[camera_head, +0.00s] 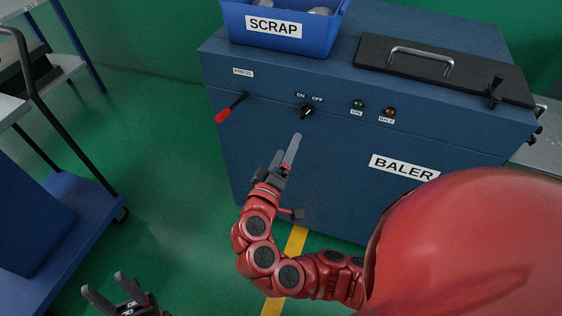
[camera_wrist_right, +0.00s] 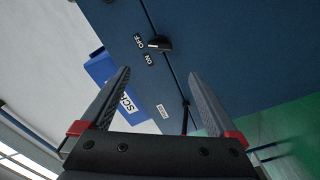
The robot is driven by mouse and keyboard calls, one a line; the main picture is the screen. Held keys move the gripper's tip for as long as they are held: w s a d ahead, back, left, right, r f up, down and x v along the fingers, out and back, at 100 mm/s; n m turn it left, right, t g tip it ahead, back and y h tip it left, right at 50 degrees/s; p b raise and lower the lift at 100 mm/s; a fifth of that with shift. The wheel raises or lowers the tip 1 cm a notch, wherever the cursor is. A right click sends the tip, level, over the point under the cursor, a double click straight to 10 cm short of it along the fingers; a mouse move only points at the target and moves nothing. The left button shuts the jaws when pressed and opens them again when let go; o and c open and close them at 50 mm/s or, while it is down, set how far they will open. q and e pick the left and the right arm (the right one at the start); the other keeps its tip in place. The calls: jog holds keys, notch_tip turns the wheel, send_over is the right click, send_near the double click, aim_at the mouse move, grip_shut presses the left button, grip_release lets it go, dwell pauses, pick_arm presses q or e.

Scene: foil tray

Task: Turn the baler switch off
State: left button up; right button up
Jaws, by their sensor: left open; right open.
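The baler switch (camera_head: 306,112) is a small black knob on the front of the blue baler (camera_head: 285,170), below the ON and OFF labels. It also shows in the right wrist view (camera_wrist_right: 160,43), beyond the fingertips. I cannot tell clearly which label it points to. My right gripper (camera_head: 289,145) is open and empty, below and slightly left of the switch in the head view, apart from it. In the wrist view the right gripper's fingers (camera_wrist_right: 159,73) are spread wide. My left gripper (camera_head: 104,284) is open and empty at the bottom left, away from the baler.
A red-handled press lever (camera_head: 231,108) sticks out left of the switch. Green and amber lamps (camera_head: 374,108) are to its right. A blue scrap bin (camera_head: 283,24) and a lid with a handle (camera_head: 422,57) are on top. A blue cart (camera_head: 75,210) stands at left.

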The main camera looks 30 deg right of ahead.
jog(key=shift+v, duration=1.9)
